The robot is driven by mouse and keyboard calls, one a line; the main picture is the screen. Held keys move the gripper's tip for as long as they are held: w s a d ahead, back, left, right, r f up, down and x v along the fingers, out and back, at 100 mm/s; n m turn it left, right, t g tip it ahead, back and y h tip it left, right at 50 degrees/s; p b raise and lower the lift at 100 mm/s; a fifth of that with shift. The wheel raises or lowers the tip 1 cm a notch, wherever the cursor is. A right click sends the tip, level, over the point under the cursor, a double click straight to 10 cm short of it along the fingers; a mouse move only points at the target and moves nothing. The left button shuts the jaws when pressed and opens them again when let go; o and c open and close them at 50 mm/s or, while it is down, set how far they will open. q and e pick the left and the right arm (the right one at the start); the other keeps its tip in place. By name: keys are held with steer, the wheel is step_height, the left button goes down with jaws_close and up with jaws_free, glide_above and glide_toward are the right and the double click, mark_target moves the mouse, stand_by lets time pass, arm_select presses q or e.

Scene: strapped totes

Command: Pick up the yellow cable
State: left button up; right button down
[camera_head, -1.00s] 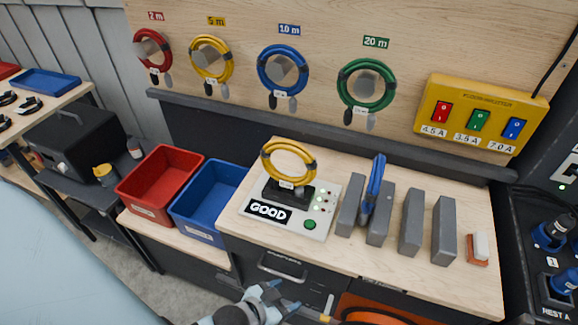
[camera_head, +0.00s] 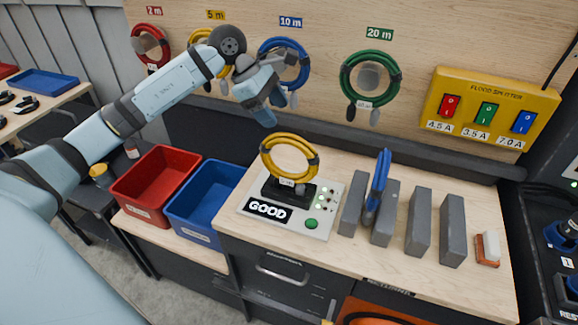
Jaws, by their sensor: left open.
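A coiled yellow cable (camera_head: 290,157) stands upright in the black holder of the tester (camera_head: 324,203), whose panel reads GOOD. A second yellow coil (camera_head: 197,62) hangs on the wall under the 5 m label, partly hidden behind my left arm. My left gripper (camera_head: 272,102) is open and empty. It appears above the tester's yellow coil, in front of the wall board, and overlaps part of the hanging blue coil (camera_head: 299,66). It looks apart from the tester's coil. My right gripper is not in view.
A red bin (camera_head: 127,197) and a blue bin (camera_head: 180,218) stand left of the tester. Several grey upright blocks (camera_head: 419,222) stand to the right, with a blue coil (camera_head: 376,187) between two. Red and green coils hang on the wall, beside a yellow splitter box (camera_head: 487,97).

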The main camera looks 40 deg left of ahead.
mark_target(285, 135)
arm_select(q)
steer(key=f, duration=0.1)
steer(key=w+f+y+p, duration=0.1)
steer(key=f, duration=0.1)
steer(key=w+f+y, duration=0.1)
steer(key=f, duration=0.1)
steer(key=shift+w+a+f, duration=0.1)
steer(key=shift+w+a, duration=0.05)
steer(key=shift+a, duration=0.15)
steer(key=shift+w+d+f+p, duration=0.1)
steer(key=shift+d+f+p, duration=0.15)
steer(key=shift+f, duration=0.2)
steer(key=p+x, duration=0.2)
steer(key=x, duration=0.3)
steer(key=shift+d, duration=0.1)
steer(key=shift+c, duration=0.2)
jaws_close()
steer(key=shift+r, duration=0.1)
